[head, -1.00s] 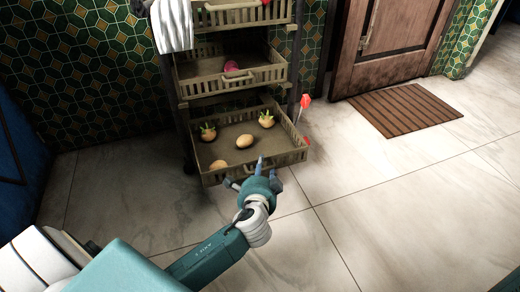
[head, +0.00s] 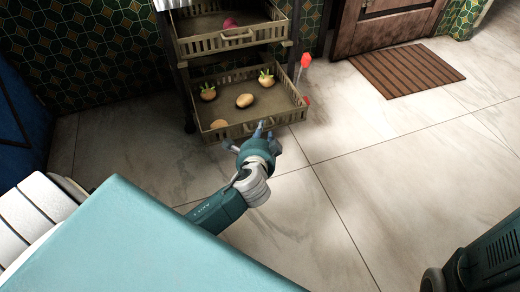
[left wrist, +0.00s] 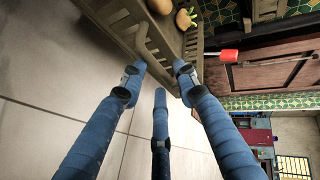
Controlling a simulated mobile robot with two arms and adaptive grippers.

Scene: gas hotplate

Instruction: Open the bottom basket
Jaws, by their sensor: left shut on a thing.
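The bottom basket (head: 283,117) is a tan slatted drawer low on a rack. In the head view it stands pulled out, its front well forward of the basket above. It holds several round vegetables, two with green tops (head: 267,82). My left gripper (head: 258,134) is at the basket's front. In the left wrist view its blue fingers (left wrist: 158,72) are around the handle area of the basket front (left wrist: 125,30), shut on it. The gripper hides part of the front in the head view. My right gripper is not in view.
The basket above (head: 205,44) holds a pink-purple item. A red-tipped object (head: 306,60) stands at the rack's right side. A brown slatted mat (head: 405,70) lies before the wooden door (head: 385,20). The tiled floor in front and to the right is clear.

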